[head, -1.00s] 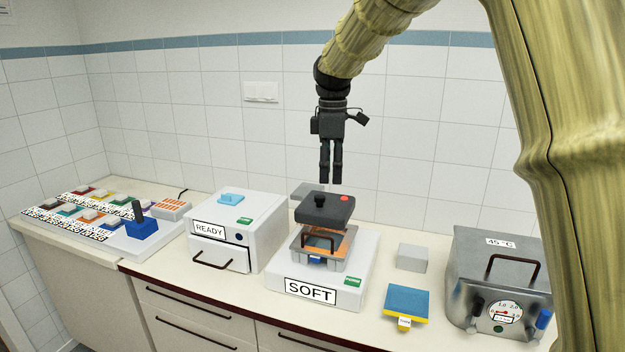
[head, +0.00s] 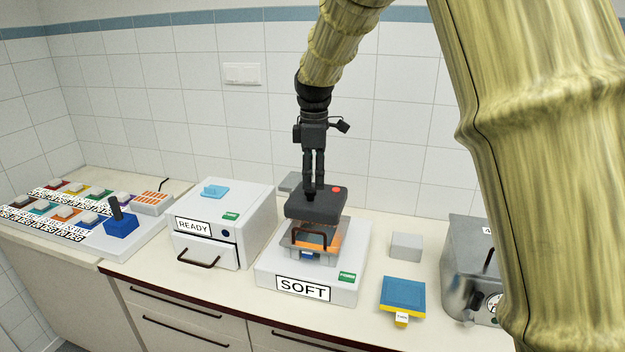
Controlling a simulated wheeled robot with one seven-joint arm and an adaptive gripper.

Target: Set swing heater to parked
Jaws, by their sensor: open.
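The swing heater (head: 322,205) is a dark grey block with a red spot on its top right. It sits over an orange-filled metal tray (head: 322,245) with a dark handle, on a white base (head: 345,275) labelled SOFT. My gripper (head: 311,192) points straight down, its fingertips at the knob on top of the heater. The jaws are open, with little gap showing between the fingers. The knob is mostly hidden by the fingertips. I cannot tell whether they touch it.
Left of the base stands a white box (head: 255,225) labelled READY with a drawer, then a board of coloured blocks (head: 60,215) and a blue lever block (head: 121,227). Right are a grey block (head: 406,247), a blue-yellow pad (head: 403,294) and a metal unit (head: 465,260), partly hidden by my arm.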

